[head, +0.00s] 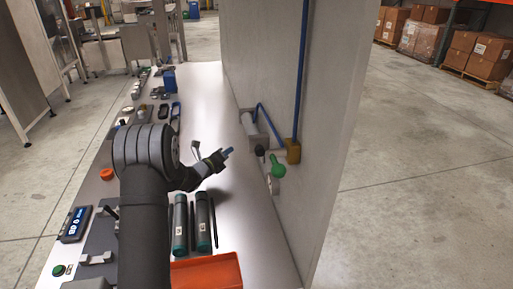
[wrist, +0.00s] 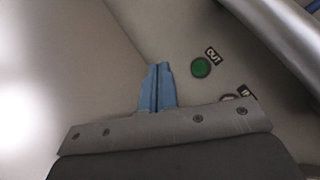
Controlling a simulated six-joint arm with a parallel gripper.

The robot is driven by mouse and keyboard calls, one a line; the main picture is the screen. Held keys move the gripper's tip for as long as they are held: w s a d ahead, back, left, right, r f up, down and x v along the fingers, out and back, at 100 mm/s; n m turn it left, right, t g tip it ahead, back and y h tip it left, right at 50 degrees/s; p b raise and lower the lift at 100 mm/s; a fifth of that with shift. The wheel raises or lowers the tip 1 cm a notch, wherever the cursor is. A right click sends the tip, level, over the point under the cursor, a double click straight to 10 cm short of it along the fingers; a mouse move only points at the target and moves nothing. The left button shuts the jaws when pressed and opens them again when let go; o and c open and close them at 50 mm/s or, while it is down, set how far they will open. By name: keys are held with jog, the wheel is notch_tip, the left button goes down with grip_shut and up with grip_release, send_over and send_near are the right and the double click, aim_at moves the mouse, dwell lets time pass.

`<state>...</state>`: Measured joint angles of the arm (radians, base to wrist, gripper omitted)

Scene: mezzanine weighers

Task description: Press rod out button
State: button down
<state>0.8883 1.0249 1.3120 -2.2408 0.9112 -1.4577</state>
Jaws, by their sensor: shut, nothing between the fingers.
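In the wrist view a green round button (wrist: 201,67) with a black OUT label (wrist: 212,55) sits on the grey panel, right of my fingertips. My gripper (wrist: 158,66) has its blue fingers shut together and empty, and it appears apart from the button. A second button (wrist: 228,97) with a partly hidden label (wrist: 244,92) shows just above the gripper body, mostly covered by it. In the head view my gripper (head: 229,152) is left of the upright grey panel (head: 330,120), pointing towards it. The OUT button is too small to make out surely there.
A grey cylinder (head: 250,128), blue pipe (head: 302,70), brass block (head: 293,151) and green-knobbed lever (head: 278,168) are on the panel near my gripper. Green-capped tubes (head: 180,225) and an orange tray (head: 207,272) lie on the bench. The bench between gripper and panel is clear.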

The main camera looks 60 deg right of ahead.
jog(key=shift+s+d, duration=2.65)
jog(key=shift+d, duration=0.05)
jog(key=shift+s, duration=0.1)
jog(key=shift+s+d, duration=0.2)
jog(key=shift+d, duration=0.05)
jog(key=shift+s+d, duration=0.3)
dwell(0.7)
dwell(0.4)
jog(key=shift+w+a, duration=0.6)
jog(key=shift+w+a, duration=1.75)
